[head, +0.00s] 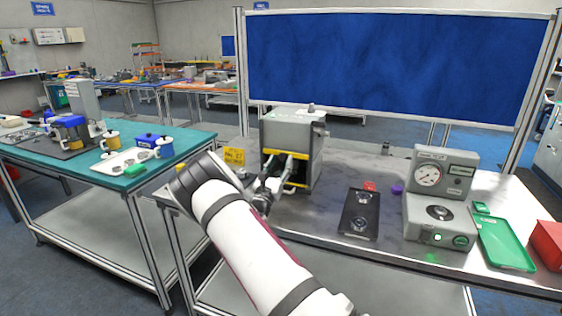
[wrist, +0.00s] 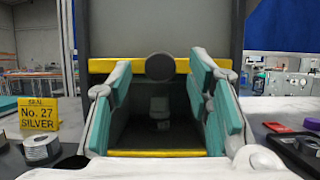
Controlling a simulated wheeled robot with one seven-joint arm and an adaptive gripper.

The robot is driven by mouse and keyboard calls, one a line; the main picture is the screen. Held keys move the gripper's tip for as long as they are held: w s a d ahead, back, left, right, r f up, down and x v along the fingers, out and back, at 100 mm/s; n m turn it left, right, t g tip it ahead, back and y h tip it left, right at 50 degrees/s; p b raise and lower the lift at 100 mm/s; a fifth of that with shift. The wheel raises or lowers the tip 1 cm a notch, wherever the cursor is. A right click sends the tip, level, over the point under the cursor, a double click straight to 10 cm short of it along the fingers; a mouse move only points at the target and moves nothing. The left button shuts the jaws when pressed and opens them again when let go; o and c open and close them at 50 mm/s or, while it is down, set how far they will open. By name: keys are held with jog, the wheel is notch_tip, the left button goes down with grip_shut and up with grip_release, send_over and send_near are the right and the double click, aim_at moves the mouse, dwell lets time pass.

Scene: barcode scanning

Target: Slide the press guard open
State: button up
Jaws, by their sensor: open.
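The press (head: 305,135) is a grey box on the workbench; its front fills the middle of the wrist view (wrist: 130,30). Its guard (wrist: 155,153) looks like a dark see-through panel with yellow strips along top and bottom. A dark round knob (wrist: 160,66) sits at the upper strip. A pale press part shows dimly behind the panel. The guard appears closed over the opening. My gripper (head: 283,160) is in front of the press. In the wrist view its teal-padded fingers (wrist: 160,84) are open, one on each side of the knob, with gaps visible.
A yellow "No. 27 SILVER" sign (wrist: 38,113) stands left of the press, with a roll-like ring (wrist: 41,148) before it. To the right are a black tray (head: 359,214), a grey gauge device (head: 440,185), a green tray (head: 504,243) and a red bin (head: 547,243).

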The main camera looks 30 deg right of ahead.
jog(key=shift+x, duration=0.85)
jog(key=shift+c, duration=0.2)
grip_shut()
notch_tip(320, 180, up, 10)
jog(key=p, duration=0.3)
jog(key=shift+o, duration=0.2)
grip_release()
